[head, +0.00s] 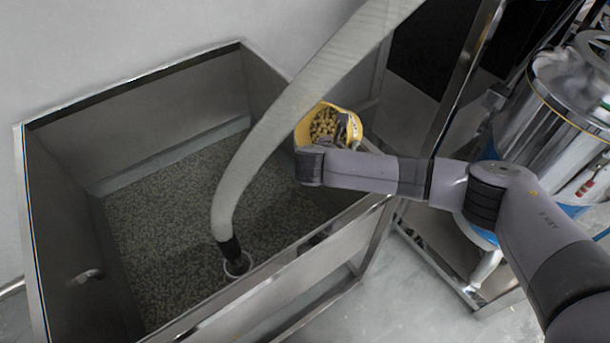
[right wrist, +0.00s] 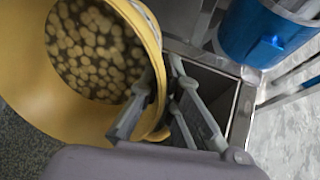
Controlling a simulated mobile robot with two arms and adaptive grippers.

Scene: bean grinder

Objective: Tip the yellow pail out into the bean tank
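The yellow pail (head: 301,131) is at the right side of the bean tank (head: 300,275), near its right rim, with pale beans inside. Its mouth faces the head camera; how far it is tilted is hard to tell. My right gripper (head: 343,128) is at the pail's right edge. In the right wrist view the fingers (right wrist: 160,105) are closed on the rim of the yellow pail (right wrist: 25,65), and beans still lie inside it. The tank is a steel bin with a layer of greyish beans over its floor. My left gripper is not in view.
A thick grey hose (head: 275,125) hangs down into the tank, left of the pail, and ends in a dark nozzle in the beans. A shiny steel machine (head: 565,100) with blue parts stands in a metal frame at the right. Grey floor shows between them.

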